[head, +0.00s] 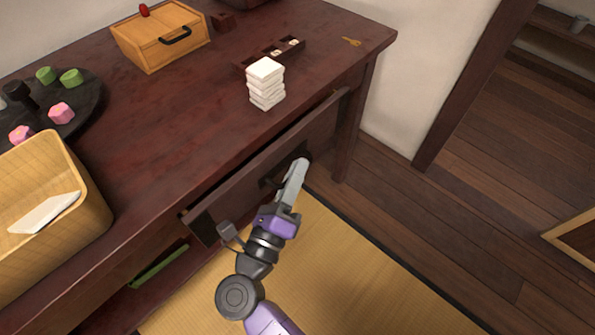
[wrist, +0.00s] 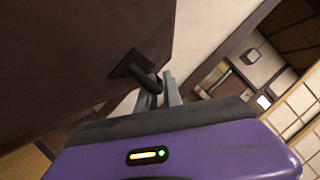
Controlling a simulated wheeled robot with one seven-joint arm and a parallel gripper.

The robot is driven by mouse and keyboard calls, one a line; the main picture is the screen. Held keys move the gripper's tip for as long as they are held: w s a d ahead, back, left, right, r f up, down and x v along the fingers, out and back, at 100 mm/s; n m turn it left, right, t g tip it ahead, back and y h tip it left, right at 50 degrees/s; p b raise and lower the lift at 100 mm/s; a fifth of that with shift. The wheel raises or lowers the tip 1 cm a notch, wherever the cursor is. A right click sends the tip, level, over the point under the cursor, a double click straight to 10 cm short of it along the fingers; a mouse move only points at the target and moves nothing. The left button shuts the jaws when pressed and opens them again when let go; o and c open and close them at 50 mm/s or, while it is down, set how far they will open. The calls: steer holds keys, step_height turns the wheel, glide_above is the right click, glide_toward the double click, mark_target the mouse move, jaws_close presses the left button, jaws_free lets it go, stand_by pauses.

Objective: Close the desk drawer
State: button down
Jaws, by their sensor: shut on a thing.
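The desk drawer (head: 240,190) sits in the front of the dark red-brown desk (head: 170,130). Its front stands out a little from the desk, so the drawer is partly open. A dark handle (head: 268,182) is on the drawer front, and it shows in the wrist view too, on its square plate (wrist: 135,66). My gripper (head: 299,163) is at the drawer front, shut on the handle; in the wrist view its fingers (wrist: 160,92) close around the handle's end. The fingertips are partly hidden in the head view.
A stack of white tiles (head: 265,84), a wooden box (head: 160,36) with a dark handle, a round dark tray (head: 88,100) and a wooden bin (head: 85,210) stand on the desk. Tatami (head: 350,285) and open wooden floor (head: 440,235) lie in front and right.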

mark_target(281, 167)
steer(key=w+a, duration=0.1)
steer(key=w+a+b, duration=0.1)
steer(key=a, duration=0.1)
steer(key=shift+w+f, duration=0.15)
steer(key=shift+w+a, duration=0.2)
steer(key=shift+a, duration=0.05)
steer(key=c, duration=1.8)
jaws_free()
steer(key=shift+a, duration=0.1)
steer(key=shift+p+v, duration=0.5)
steer(key=shift+v, duration=3.35)
